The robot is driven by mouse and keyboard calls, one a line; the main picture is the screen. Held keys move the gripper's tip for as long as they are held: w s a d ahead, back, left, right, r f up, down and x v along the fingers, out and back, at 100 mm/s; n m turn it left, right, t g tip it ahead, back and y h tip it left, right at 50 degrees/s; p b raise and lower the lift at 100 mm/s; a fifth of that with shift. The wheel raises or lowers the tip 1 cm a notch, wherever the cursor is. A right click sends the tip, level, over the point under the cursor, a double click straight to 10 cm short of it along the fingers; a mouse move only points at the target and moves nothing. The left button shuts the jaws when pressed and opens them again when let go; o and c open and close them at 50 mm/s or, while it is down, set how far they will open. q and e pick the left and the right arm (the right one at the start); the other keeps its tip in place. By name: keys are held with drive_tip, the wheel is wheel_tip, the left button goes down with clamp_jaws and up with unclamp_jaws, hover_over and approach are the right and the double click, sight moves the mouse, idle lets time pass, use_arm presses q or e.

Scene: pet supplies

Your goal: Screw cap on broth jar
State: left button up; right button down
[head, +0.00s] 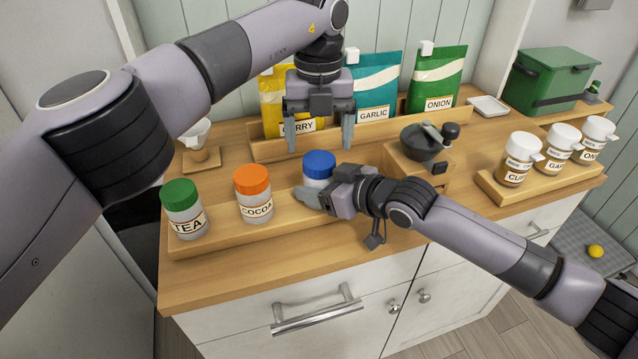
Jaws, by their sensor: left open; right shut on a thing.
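A clear jar (313,184) with a blue cap (319,163) on top stands at the right end of the low wooden jar rack. Its label is hidden, so I cannot read whether it says broth, nor tell how tightly the cap sits. My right gripper (322,197) is shut on the jar's body from the right front. My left gripper (319,140) is open, pointing down, empty, just above and behind the blue cap in the picture, fingers spread to either side.
A green-capped TEA jar (184,211) and orange-capped COCOA jar (253,194) stand left on the same rack (228,237). Behind are CURRY, GARLIC and ONION bags (437,80). A mortar (423,142) stands right, with white-capped jars (521,158) beyond it and a green box (549,80) behind.

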sight(319, 159)
use_arm(q)
drive_tip(key=shift+r, duration=0.15)
drive_tip(key=shift+c, duration=0.4)
drive_tip(key=n, duration=0.1)
drive_tip(key=r+n, duration=0.1)
drive_tip(key=n, duration=0.3)
drive_tip(key=shift+r, duration=0.4)
drive_tip(key=n, duration=0.2)
drive_tip(key=r+n, duration=0.1)
drive_tip(key=n, duration=0.3)
drive_tip(key=shift+r+n, duration=0.3)
drive_tip(key=shift+r, duration=0.05)
drive_tip(key=shift+f, duration=4.05)
